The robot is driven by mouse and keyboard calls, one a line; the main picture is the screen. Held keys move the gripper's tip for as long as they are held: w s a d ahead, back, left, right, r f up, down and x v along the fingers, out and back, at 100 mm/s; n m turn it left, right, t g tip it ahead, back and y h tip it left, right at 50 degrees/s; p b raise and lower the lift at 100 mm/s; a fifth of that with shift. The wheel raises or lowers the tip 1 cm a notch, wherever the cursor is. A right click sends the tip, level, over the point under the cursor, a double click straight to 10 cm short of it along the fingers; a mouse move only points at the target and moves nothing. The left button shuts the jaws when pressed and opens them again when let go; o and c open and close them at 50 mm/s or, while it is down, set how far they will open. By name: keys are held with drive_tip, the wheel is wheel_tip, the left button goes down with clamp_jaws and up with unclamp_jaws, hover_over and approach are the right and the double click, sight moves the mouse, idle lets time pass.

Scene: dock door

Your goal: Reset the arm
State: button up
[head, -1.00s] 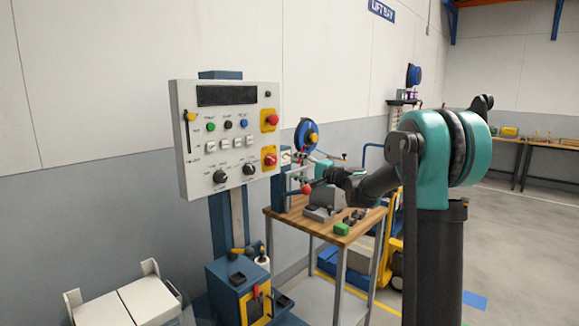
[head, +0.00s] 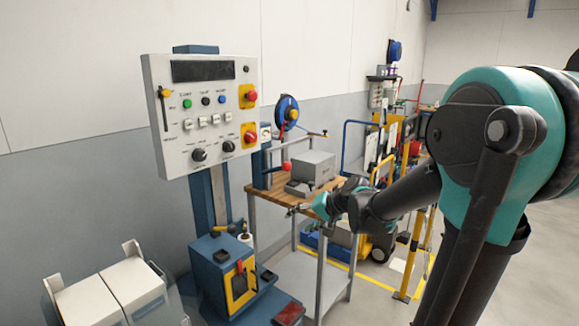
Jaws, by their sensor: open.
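My arm comes in from the right side of the head view, with its large teal joint near the camera. The forearm reaches left and down to my gripper (head: 298,209), which is small in the picture. The gripper is open and points left, in front of the near edge of the wooden-topped workbench (head: 262,195) as seen from here. I see nothing held between its fingers. Whether it touches the bench cannot be told.
A grey control panel (head: 180,155) with knobs and buttons stands left on a blue post. Below it is a blue box (head: 215,265) with a yellow front. A grey block (head: 312,166) sits on the bench. Open floor lies right.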

drive_tip(key=s+d+f+n+g+h, duration=0.1)
drive_tip(key=s+d+f+h, duration=0.2)
drive_tip(key=s+d+f, duration=0.4)
drive_tip(key=s+d+f+n+g+h, duration=0.1)
drive_tip(key=s+d+f+h, duration=0.3)
drive_tip(key=s, duration=1)
drive_tip(key=d+f, duration=0.3)
drive_tip(key=d, duration=0.1)
drive_tip(key=shift+s+d+f+h, duration=0.15)
drive_tip(key=shift+d+f+h, duration=0.15)
drive_tip(key=shift+f, duration=0.05)
drive_tip(key=shift+c, duration=0.2)
